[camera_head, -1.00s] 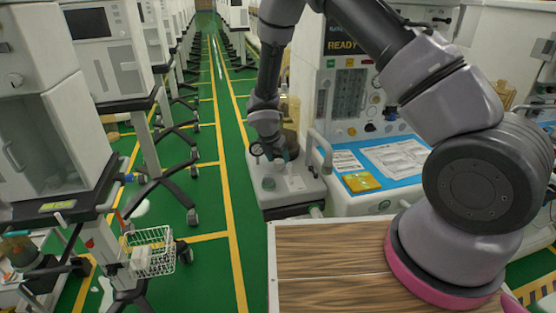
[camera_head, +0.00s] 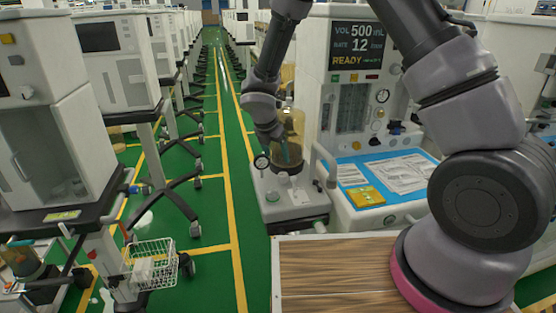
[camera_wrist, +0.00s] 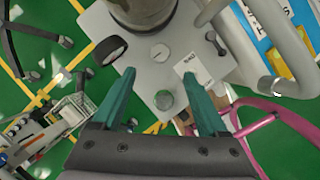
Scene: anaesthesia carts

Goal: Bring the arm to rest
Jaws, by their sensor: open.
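My gripper (camera_head: 287,158) hangs at the end of my bent arm, in front of the anaesthesia cart's amber canister in the head view. In the wrist view its two teal fingers (camera_wrist: 158,70) are spread apart with nothing between them. They are over the grey side unit (camera_wrist: 160,50) of the cart, which has a gauge, a knob and a small label. The head view also shows this unit (camera_head: 290,200) below the gripper. I cannot tell how far the fingertips are above its surface.
The amber canister (camera_head: 293,125) and a curved grey handle (camera_wrist: 290,75) are close to the gripper. The cart's blue worktop (camera_head: 350,174) holds papers and a yellow pad. A wooden top (camera_head: 335,270) lies in front. A green aisle (camera_head: 215,130) runs left of the cart.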

